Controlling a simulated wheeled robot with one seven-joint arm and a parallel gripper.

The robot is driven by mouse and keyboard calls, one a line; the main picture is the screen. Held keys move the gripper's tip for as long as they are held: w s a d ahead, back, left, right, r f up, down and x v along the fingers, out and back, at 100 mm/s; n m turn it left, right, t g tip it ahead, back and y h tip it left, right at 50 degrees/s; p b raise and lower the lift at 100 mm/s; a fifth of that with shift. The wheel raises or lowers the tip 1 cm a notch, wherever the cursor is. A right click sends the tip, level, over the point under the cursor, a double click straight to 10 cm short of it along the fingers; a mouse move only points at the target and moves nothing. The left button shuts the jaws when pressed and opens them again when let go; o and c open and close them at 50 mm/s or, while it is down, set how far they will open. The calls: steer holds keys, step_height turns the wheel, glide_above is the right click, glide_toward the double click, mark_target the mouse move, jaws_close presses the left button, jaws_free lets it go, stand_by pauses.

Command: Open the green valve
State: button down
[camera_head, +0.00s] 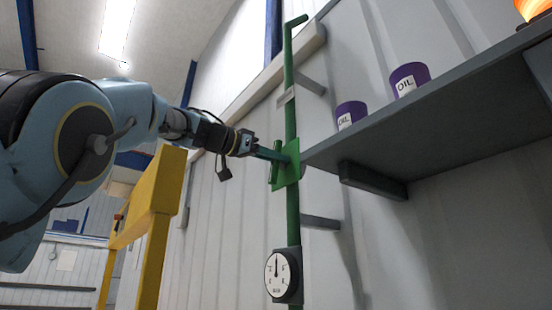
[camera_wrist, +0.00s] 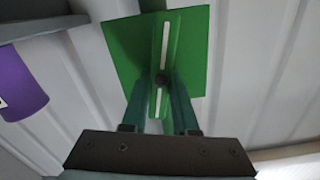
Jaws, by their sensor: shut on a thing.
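The green valve (camera_head: 286,164) sits on a vertical green pipe (camera_head: 291,110) along the wall. In the wrist view its square green plate (camera_wrist: 190,70) carries a long green handle (camera_wrist: 165,50) with a white stripe and a dark central pivot. The handle runs nearly in line with the pipe in both views. My gripper (camera_head: 272,154) reaches the valve from the left. In the wrist view my gripper (camera_wrist: 162,88) has its two teal fingers on either side of the handle near the pivot, shut on it. The fingertips partly hide the handle's sides.
A grey shelf (camera_head: 440,125) juts out right of the valve, bearing two purple oil cans (camera_head: 408,78). A pressure gauge (camera_head: 282,276) hangs low on the pipe. A yellow frame (camera_head: 155,215) stands left, below my arm.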

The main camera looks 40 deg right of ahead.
steer(key=shift+w+n, duration=0.2)
steer(key=shift+n, duration=1.3)
steer(key=c, duration=0.7)
jaws_free()
steer(key=a+b, duration=0.1)
steer(key=a, duration=0.2)
steer(key=a+b, duration=0.1)
steer(key=a, duration=0.3)
steer(key=a+b, duration=0.2)
steer(key=a, duration=0.1)
steer(key=shift+w+a, duration=0.3)
steer(key=shift+a, duration=0.1)
steer(key=shift+s, duration=0.1)
